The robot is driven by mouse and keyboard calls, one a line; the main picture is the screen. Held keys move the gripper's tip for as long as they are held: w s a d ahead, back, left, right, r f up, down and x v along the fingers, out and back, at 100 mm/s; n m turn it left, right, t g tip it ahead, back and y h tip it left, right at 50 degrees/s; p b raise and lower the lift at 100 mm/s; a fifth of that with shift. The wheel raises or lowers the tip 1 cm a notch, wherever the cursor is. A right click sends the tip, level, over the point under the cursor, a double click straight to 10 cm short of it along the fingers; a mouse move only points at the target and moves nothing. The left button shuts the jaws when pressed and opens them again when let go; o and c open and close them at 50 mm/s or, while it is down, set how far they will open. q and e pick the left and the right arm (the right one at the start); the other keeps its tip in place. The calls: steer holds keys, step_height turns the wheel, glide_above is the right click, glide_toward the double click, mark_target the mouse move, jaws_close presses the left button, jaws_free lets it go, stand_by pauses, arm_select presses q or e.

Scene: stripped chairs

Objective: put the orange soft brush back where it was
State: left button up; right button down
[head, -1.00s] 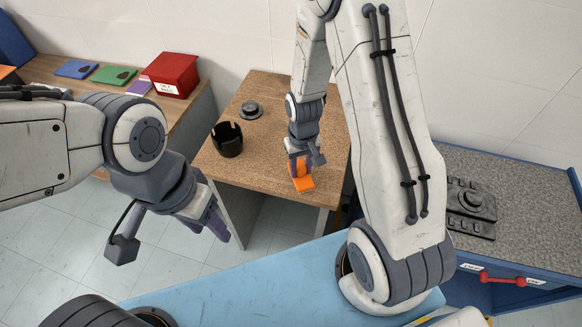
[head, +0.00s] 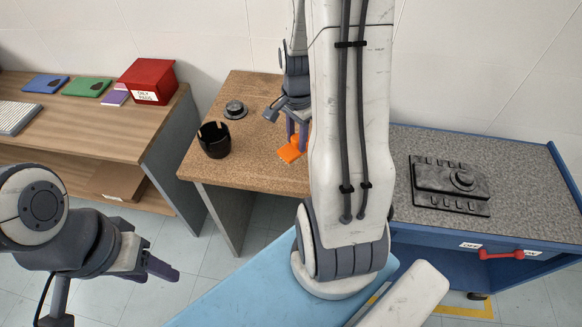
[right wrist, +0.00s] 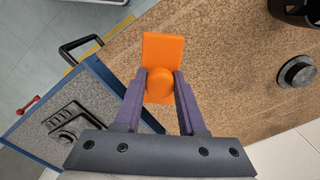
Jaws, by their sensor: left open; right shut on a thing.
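The orange soft brush (head: 290,153) is over the front right part of the brown speckled table (head: 235,172). My right gripper (head: 297,132) is shut on it from above. In the right wrist view the brush (right wrist: 163,52) has a flat orange slab and a rounded part between the two purple fingers (right wrist: 160,85). I cannot tell whether the brush touches the table. My right arm hides the table's right side in the head view. My left gripper (head: 160,268) is open and empty, low on the left, away from the table.
A black cup with a notched rim (head: 214,141) and a dark round knob-like piece (head: 235,110) stand on the table's left part. A red box (head: 150,82) sits on the wooden bench at left. A blue-framed grey-topped bench (head: 400,160) holds a black device (head: 450,188).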

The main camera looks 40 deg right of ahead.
mark_target(292, 140)
steer(key=s+d+r+m+b, duration=0.1)
steer(key=s+d+r+m, duration=0.2)
steer(key=s+d+m, duration=0.55)
steer(key=shift+m, duration=0.95)
steer(key=w+a+f, duration=0.2)
steer(key=w, duration=0.1)
steer(key=w+a+f+p, duration=0.1)
steer(key=w+a+f, duration=0.1)
steer(key=w+a, duration=0.1)
steer(key=w+a+f, duration=0.2)
steer(key=w, duration=0.3)
steer(key=shift+a+f, duration=0.2)
steer(key=shift+a, duration=0.2)
step_height(292, 140, down, 4)
steer(key=shift+w+r+p, duration=0.1)
steer(key=shift+p, duration=0.35)
steer(key=shift+f, duration=0.25)
steer(key=shift+f, duration=0.15)
steer(key=shift+c, duration=2.4)
jaws_free()
